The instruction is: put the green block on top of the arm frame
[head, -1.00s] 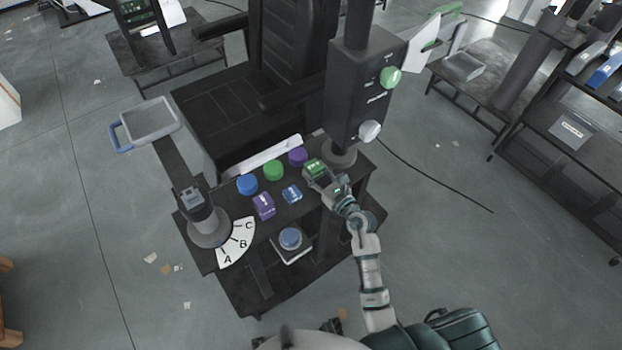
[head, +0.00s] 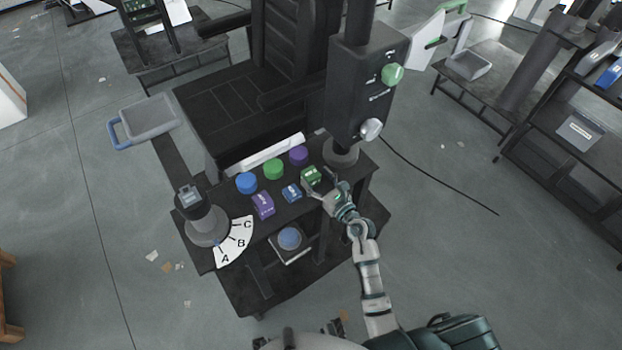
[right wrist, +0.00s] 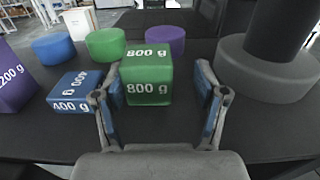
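The green block (head: 311,175), marked 800 g, stands upright on the black table (head: 240,262) near the purple cylinder. In the right wrist view the green block (right wrist: 148,76) is between the two fingers of my right gripper (right wrist: 160,95). The fingers are open, with a visible gap at the block's right side. In the head view my right gripper (head: 325,192) is at the block's near right side. I cannot tell which part is the arm frame. My left gripper is not in view.
Blue (head: 246,183), green (head: 273,168) and purple (head: 298,155) cylinders stand behind. A blue block (head: 291,193) and a purple block (head: 263,206) lie left. A column with a control box (head: 365,90) rises close on the right. A grey tray (head: 150,117) is at the left.

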